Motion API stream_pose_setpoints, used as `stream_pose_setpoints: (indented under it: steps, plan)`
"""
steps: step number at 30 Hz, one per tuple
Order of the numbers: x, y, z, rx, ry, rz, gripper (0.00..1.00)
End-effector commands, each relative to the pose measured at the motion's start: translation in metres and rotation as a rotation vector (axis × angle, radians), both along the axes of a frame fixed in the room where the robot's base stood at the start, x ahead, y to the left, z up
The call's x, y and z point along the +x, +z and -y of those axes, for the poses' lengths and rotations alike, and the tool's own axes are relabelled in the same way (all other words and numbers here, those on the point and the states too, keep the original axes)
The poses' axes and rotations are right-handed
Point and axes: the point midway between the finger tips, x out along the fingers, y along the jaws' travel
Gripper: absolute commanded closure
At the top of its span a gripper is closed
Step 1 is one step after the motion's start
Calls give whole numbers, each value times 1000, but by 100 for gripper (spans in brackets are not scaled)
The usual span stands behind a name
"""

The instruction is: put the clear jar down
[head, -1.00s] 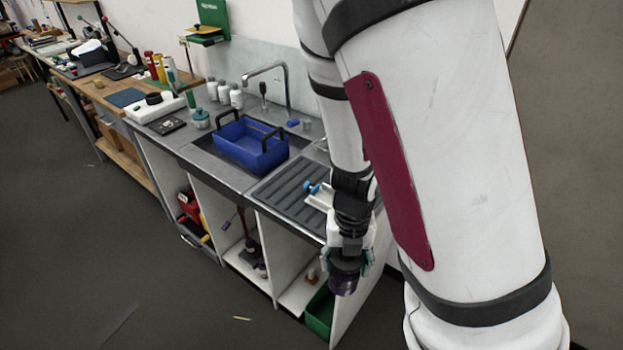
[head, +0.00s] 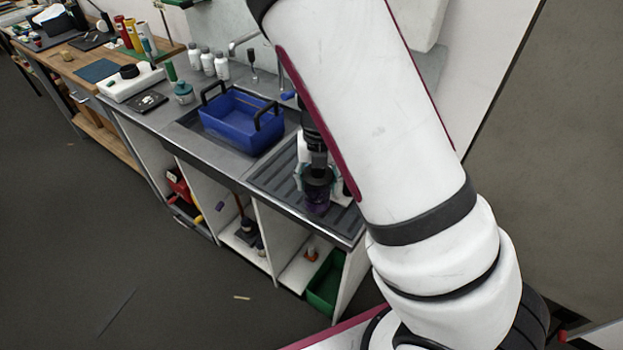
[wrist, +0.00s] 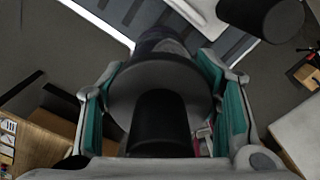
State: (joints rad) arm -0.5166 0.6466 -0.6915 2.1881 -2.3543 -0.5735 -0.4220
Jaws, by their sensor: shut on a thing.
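The clear jar (head: 318,206) has a dark lid and looks purplish at its lower end. My gripper (head: 318,180) is shut around it near the top, and the jar hangs upright below the fingers. In the head view it overlaps the grey ribbed drainboard (head: 272,178) near its front edge; I cannot tell whether it touches. In the wrist view the jar's round black lid (wrist: 190,80) sits between the teal finger pads of my gripper (wrist: 165,100). The lid hides most of the jar's body there.
A blue tub (head: 235,133) with black handles sits in the sink left of the drainboard. A white object (head: 342,190) lies on the drainboard just right of my gripper, partly hidden by my arm. White bottles (head: 207,62) stand behind the sink. A green bin (head: 325,285) is below.

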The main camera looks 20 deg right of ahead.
Motion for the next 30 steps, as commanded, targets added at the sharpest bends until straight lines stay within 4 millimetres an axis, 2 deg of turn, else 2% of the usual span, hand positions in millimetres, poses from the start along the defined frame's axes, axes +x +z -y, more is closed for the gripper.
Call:
stream_pose_setpoints:
  steps: [1,3,8,11,20,30]
  plan:
    - [12,-2,1,-3,1,2,91]
    - [23,-2,2,-1,-1,2,91]
    - [37,-3,2,1,-1,1,91]
    - [38,-6,2,0,-2,0,91]
    - [36,-38,2,1,-2,-1,91]
    - [37,-41,2,0,-1,0,91]
